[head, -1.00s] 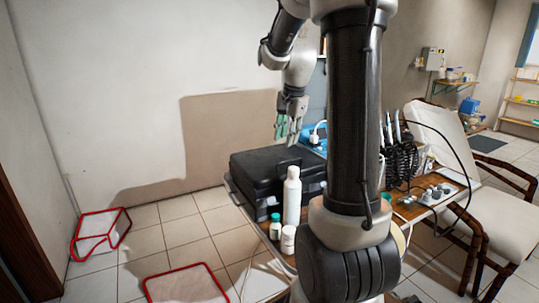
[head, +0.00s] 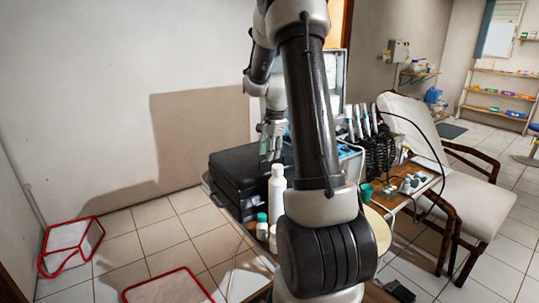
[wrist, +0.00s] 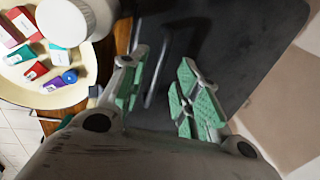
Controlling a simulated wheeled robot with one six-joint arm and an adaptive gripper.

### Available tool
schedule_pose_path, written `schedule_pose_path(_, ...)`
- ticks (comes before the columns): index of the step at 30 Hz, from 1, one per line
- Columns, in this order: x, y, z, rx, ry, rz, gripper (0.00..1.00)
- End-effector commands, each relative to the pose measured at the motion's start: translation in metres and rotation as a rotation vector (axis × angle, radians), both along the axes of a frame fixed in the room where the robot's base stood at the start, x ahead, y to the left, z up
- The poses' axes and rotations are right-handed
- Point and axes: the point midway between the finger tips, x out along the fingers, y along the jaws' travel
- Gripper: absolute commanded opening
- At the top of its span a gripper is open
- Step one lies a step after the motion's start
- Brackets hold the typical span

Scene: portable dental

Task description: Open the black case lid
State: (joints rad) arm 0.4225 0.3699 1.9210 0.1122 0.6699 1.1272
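The black case (head: 238,175) lies on the left end of the table with its lid down. In the wrist view its dark lid (wrist: 235,45) fills the middle and right. My gripper (head: 271,140) points down over the right part of the case. In the wrist view my gripper (wrist: 160,90) is open, with green-padded fingers spread apart and nothing between them. A dark bar shape, maybe a handle, shows between the fingers. Whether the fingertips touch the lid I cannot tell.
A white bottle (head: 277,193) and small green-capped bottles stand beside the case's near side. A cream dish (wrist: 20,75) holds several small coloured packs. Dental tools (head: 365,125) stand to the right, near a white reclining chair (head: 420,140). Red-edged containers (head: 72,240) are on the floor.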

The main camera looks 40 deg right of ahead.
Motion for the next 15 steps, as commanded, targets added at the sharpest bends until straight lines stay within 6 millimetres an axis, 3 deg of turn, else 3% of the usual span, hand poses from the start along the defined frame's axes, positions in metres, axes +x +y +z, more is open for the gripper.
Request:
schedule_pose_path(4, 0.0023, 0.0001, -0.0130, 0.000, 0.001, 0.001, 0.32)
schedule_pose_path(12, 0.0029, 0.0000, -0.0153, 0.000, 0.000, 0.001, 0.32)
schedule_pose_path(13, 0.0029, 0.0000, -0.0153, 0.000, 0.000, 0.001, 0.30)
schedule_pose_path(15, 0.0028, 0.0000, -0.0152, 0.000, 0.000, 0.001, 0.17)
